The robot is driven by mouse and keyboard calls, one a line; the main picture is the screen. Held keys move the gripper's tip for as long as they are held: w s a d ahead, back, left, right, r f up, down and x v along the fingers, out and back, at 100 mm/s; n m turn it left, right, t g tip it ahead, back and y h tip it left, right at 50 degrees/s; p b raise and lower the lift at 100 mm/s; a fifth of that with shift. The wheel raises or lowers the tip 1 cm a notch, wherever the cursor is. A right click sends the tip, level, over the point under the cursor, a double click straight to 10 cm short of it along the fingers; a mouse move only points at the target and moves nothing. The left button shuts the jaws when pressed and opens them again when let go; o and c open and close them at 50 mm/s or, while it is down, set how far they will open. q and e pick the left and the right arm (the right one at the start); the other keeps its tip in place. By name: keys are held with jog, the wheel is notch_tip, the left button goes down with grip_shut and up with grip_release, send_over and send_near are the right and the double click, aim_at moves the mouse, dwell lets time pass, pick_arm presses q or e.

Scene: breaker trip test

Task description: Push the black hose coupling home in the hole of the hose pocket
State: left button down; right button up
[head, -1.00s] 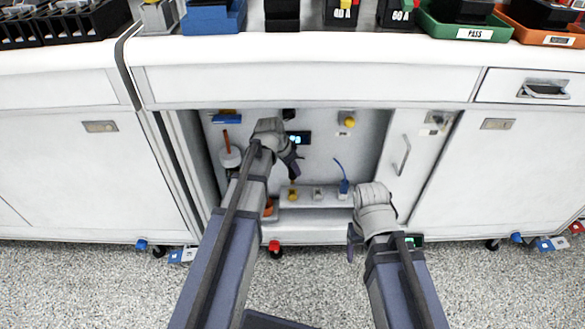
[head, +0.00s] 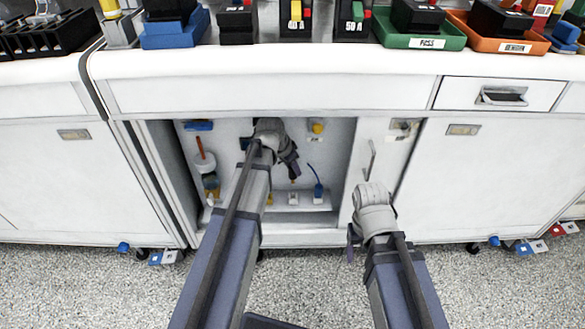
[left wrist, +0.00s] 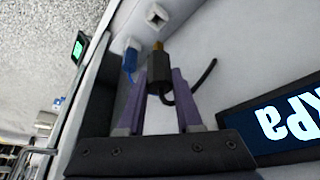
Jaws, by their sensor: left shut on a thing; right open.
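My left gripper (head: 291,168) is inside the open cabinet bay, above the low shelf. In the left wrist view its purple fingers (left wrist: 164,92) are shut on the black hose coupling (left wrist: 157,75), with a brass tip pointing away and a black hose curling off to the right. A white pocket with a dark square hole (left wrist: 157,15) lies beyond the tip, with a visible gap. It seems to be the middle pocket (head: 293,198) in the head view. A blue coupling (left wrist: 130,60) sits in the neighbouring white pocket. My right gripper (head: 353,237) is open and empty before the cabinet.
A lit kPa display (left wrist: 285,115) is close beside the left gripper. The bay's side wall and a door with a handle (head: 370,160) stand to the right. Trays and breakers fill the countertop.

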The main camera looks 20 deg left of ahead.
aim_at(292, 178)
dwell(0.4)
pick_arm(q)
jog(key=shift+f+b, duration=2.9)
jog(key=shift+f, duration=0.05)
jog(key=shift+f+b, duration=2.05)
jog(key=shift+b, duration=0.05)
jog(key=c, duration=0.5)
grip_release()
jog(key=shift+r, duration=0.1)
jog(key=p+v, duration=0.7)
jog(key=shift+s+r, duration=0.15)
jog(key=shift+r, duration=0.2)
